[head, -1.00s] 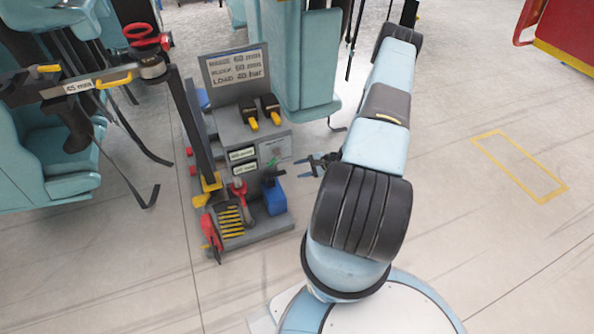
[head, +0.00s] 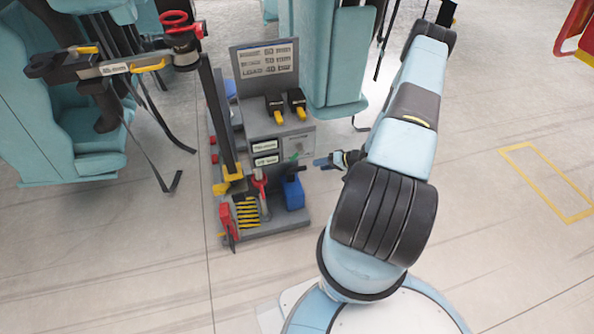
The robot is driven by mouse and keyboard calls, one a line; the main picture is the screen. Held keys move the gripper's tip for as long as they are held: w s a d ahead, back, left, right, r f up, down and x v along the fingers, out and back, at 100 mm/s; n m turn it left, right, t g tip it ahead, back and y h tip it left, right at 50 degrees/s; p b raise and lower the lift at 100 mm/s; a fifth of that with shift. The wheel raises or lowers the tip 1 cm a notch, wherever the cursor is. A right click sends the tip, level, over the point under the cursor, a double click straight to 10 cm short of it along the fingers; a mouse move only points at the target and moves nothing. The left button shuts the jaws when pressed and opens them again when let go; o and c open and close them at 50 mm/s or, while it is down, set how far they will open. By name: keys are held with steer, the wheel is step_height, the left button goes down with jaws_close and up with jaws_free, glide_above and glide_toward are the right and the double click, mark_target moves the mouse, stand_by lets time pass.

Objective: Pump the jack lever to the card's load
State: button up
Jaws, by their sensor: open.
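The card (head: 266,61) stands upright at the back of a grey tool stand; its bottom line reads LOAD 40 bar, and the upper lines are blurred. A blue block (head: 293,193) with a dark top part sits at the stand's right front. A red-headed tool (head: 259,183) stands to its left. I cannot tell for sure which part is the jack lever. My gripper (head: 323,162) is just right of the stand in the picture, above and right of the blue block. It is open, seen nearly edge-on, with nothing visible between its fingers.
Teal seats (head: 70,130) stand behind.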

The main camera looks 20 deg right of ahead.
mark_target(300, 169)
steer(key=w+a+f+n, duration=0.2)
steer(key=a+n, duration=0.1)
steer(key=n, duration=0.4)
steer(key=w+a+f+n, duration=0.3)
steer(key=n, duration=0.5)
steer(key=w+a+f+n, duration=0.2)
steer(key=n, duration=0.5)
steer(key=shift+w+a+f+n+g, duration=0.2)
steer(key=shift+a+n+g, duration=0.1)
steer(key=shift+a, duration=0.1)
jaws_close()
stand_by(0.4)
